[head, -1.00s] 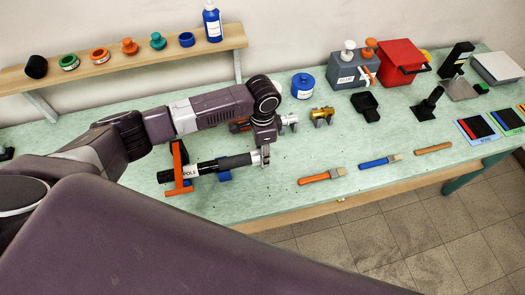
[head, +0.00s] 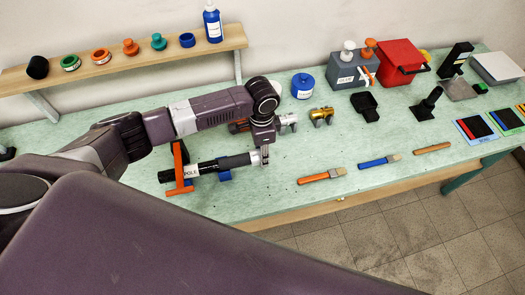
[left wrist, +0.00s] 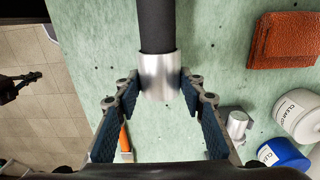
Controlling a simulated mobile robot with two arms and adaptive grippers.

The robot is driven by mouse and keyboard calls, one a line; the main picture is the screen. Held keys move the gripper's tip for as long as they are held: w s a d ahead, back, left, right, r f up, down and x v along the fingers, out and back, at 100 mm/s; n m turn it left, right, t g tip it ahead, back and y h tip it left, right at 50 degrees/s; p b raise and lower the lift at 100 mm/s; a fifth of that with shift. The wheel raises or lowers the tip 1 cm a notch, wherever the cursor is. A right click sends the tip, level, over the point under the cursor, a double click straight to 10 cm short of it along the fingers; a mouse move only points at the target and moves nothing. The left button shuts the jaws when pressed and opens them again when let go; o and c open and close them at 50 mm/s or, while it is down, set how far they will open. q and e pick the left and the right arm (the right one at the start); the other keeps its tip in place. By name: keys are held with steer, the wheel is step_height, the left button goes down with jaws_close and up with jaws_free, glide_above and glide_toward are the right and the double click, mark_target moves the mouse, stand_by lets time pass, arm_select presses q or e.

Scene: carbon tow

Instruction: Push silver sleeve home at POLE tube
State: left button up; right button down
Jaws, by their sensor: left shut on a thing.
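The dark POLE tube (head: 207,166), with a white label, lies on the bench along an orange stand (head: 179,168) and a blue support (head: 224,175). The silver sleeve (left wrist: 160,76) sits around the tube's end in the left wrist view; in the head view only a bit of silver (head: 255,157) shows beside my fingers. My left gripper (head: 265,155) is at the tube's right end. In the left wrist view its two blue-padded fingers (left wrist: 159,88) close on the sleeve from both sides. How far the sleeve is on the tube cannot be told. My right gripper is not in view.
A silver fitting (head: 289,120) and a gold one (head: 321,116) stand behind my gripper. An orange-handled tool (head: 320,175) lies to the right near the front edge. A blue-lidded tub (head: 303,86) is behind. The bench just right of the gripper is clear.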

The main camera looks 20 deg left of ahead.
mark_target(252, 154)
arm_select(q)
steer(key=shift+s+a, duration=0.1)
steer(key=shift+a, duration=0.05)
steer(key=shift+s+a+p, duration=0.15)
steer(key=shift+a+p, duration=0.1)
steer(key=shift+p, duration=0.05)
stand_by(0.6)
steer(key=shift+s+a, duration=0.5)
steer(key=shift+a, duration=0.3)
stand_by(2.0)
steer(key=o, duration=1)
steer(key=shift+c, duration=0.2)
steer(key=shift+o, duration=1.3)
steer(key=shift+s+a, duration=0.1)
steer(key=shift+r, duration=0.15)
step_height(252, 154, up, 12)
